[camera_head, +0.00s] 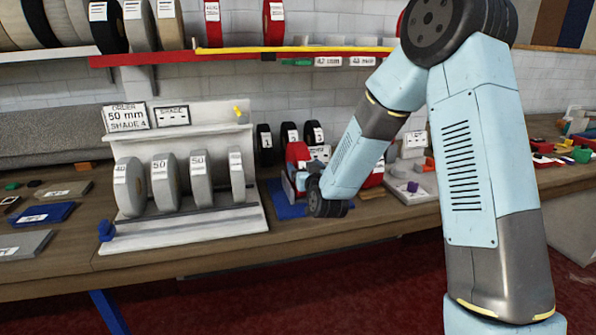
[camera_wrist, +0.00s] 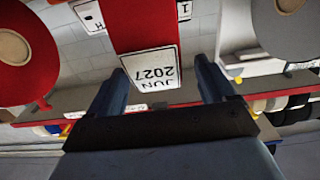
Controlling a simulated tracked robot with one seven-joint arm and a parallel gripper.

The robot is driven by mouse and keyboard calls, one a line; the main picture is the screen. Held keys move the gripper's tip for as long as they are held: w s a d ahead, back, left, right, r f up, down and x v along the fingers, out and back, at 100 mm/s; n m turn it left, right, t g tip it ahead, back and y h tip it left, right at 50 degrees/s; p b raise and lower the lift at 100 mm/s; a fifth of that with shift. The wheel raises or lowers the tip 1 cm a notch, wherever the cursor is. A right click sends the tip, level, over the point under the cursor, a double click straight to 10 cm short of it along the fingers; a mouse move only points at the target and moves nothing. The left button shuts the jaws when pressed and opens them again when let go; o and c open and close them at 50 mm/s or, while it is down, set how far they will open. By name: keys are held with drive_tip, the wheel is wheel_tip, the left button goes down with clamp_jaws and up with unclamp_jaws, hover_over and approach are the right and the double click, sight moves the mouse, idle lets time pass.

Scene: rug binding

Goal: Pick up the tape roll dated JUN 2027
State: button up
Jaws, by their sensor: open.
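The tape roll dated JUN 2027 (camera_wrist: 143,22) is red and seen edge-on in the wrist view, with its white date label (camera_wrist: 152,70) upside down. My gripper (camera_wrist: 159,70) is open, one finger on each side of the label in the picture. I cannot tell whether the fingers touch the roll. In the head view my gripper (camera_head: 306,182) is at a red roll (camera_head: 297,152) on the bench, largely hidden by my arm. No date is legible there.
Another red roll (camera_wrist: 22,55) and a grey roll (camera_wrist: 290,28) flank the dated one in the wrist view. In the head view a white rack (camera_head: 190,222) of several grey rolls stands left. Black numbered rolls (camera_head: 264,143) stand behind. A shelf (camera_head: 130,58) runs above.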

drive_tip(key=x, duration=0.4)
drive_tip(key=shift+w+d+r, duration=0.1)
drive_tip(key=shift+r, duration=0.05)
clamp_jaws()
idle(0.6)
